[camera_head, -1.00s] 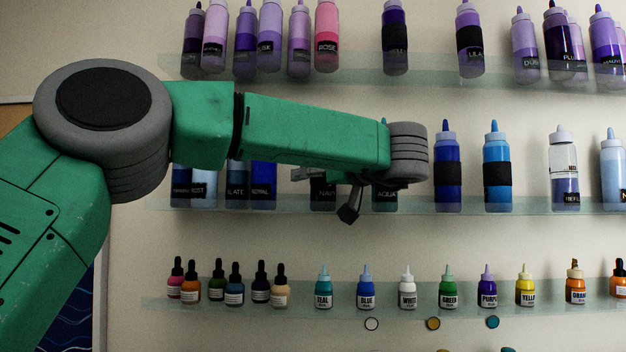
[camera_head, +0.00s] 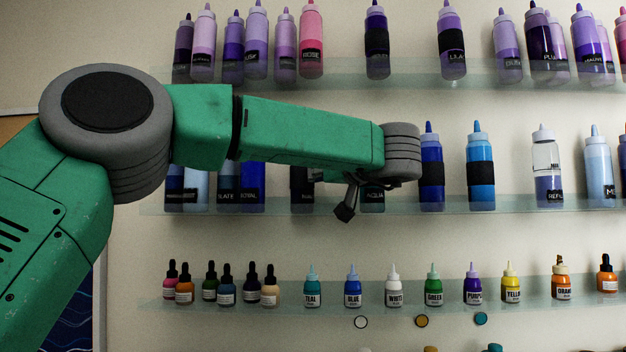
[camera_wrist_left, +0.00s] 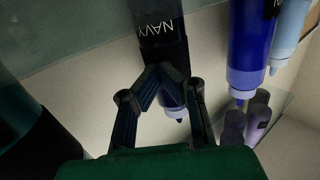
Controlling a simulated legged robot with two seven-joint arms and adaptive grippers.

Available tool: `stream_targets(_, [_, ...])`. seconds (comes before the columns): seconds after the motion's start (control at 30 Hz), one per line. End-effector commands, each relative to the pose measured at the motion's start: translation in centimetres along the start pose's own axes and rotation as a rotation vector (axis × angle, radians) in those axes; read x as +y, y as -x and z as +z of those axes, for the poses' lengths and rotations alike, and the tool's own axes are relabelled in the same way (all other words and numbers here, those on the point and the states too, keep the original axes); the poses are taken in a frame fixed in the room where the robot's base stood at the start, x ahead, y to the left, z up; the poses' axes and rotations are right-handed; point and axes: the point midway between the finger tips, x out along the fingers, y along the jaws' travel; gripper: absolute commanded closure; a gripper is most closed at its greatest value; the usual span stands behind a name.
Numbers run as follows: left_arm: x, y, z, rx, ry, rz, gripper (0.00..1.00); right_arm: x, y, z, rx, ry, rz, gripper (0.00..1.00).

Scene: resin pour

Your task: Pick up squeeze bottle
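Squeeze bottles stand in rows on glass shelves in the head view. A dark squeeze bottle labelled NAVY (camera_wrist_left: 163,30) fills the top middle of the left wrist view, where it looks upside down. A dark bottle (camera_head: 301,188) on the middle shelf stands just left of my left gripper (camera_head: 338,190), partly behind my arm. In the left wrist view both black fingers of the left gripper (camera_wrist_left: 162,75) bend inward across the NAVY bottle's upper part. Its pale cap shows between them. I cannot tell whether they touch it. My right gripper is not in view.
The AQUA bottle (camera_head: 373,200) stands close right of the gripper. A blue bottle (camera_head: 431,175) stands farther right. In the wrist view another blue bottle (camera_wrist_left: 250,50) is to the right. Small paint bottles (camera_head: 393,290) line the lower shelf (camera_head: 200,304). Purple bottles (camera_head: 233,50) line the upper shelf.

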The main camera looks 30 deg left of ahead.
Motion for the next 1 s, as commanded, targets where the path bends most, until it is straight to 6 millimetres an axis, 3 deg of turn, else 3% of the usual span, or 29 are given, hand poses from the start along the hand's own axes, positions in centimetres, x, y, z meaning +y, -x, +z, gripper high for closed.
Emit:
stream_targets(0.47, [-0.5, 0.6, -7.0, 0.001, 0.006, 0.001, 1.00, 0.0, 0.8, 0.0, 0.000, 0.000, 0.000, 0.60])
stream_targets(1.0, [-7.9, 12.0, -6.1, 0.005, 0.004, 0.004, 1.00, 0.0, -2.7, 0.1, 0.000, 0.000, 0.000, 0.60])
